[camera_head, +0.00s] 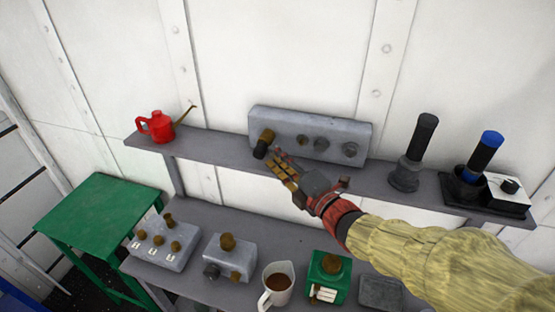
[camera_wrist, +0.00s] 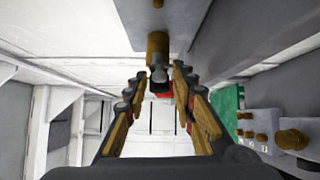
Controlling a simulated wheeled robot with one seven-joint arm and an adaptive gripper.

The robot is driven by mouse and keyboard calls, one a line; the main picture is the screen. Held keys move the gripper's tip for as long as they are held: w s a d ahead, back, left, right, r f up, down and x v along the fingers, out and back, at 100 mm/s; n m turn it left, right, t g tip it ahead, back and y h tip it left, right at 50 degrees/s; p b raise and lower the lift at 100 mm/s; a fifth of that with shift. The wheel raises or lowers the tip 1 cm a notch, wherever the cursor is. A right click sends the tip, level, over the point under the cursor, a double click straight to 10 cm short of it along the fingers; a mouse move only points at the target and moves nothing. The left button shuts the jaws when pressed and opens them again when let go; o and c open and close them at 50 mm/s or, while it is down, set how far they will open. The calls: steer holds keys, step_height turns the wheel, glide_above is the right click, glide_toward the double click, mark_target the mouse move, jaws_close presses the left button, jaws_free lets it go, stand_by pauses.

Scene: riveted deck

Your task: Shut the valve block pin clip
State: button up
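A long grey block with a row of fittings, apparently the valve block (camera_head: 300,122), stands on the upper shelf. At its left end a brass fitting (camera_head: 267,136) carries a dark piece (camera_head: 260,151) that hangs at its front; this may be the pin clip. In the wrist view the brass fitting (camera_wrist: 158,45) and dark piece (camera_wrist: 158,74) lie ahead, between the lines of my two fingers. My gripper (camera_head: 279,167) is open just right of and below the dark piece. In the wrist view my gripper (camera_wrist: 158,84) shows its fingers apart; contact cannot be told.
A red oil can (camera_head: 160,125) stands left on the grey shelf (camera_head: 215,148). A dark cylinder (camera_head: 418,140) and a blue-topped one (camera_head: 485,152) stand right. Below are knobbed blocks (camera_head: 165,246), a mug (camera_head: 277,285) and a green box (camera_head: 327,275). A green table (camera_head: 100,212) stands left.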

steer(key=shift+o, duration=0.6)
steer(key=shift+s, duration=0.1)
steer(key=v, duration=1.2)
steer(key=w+n+g+y+p, duration=0.1)
steer(key=w+p, duration=0.1)
steer(key=p, duration=0.6)
steer(key=w+n+g+y+p, duration=0.2)
steer(key=w+p, duration=0.1)
steer(key=p, duration=0.6)
steer(key=shift+w+r, duration=0.2)
steer(key=shift+r, duration=0.05)
steer(key=shift+a+f, duration=0.1)
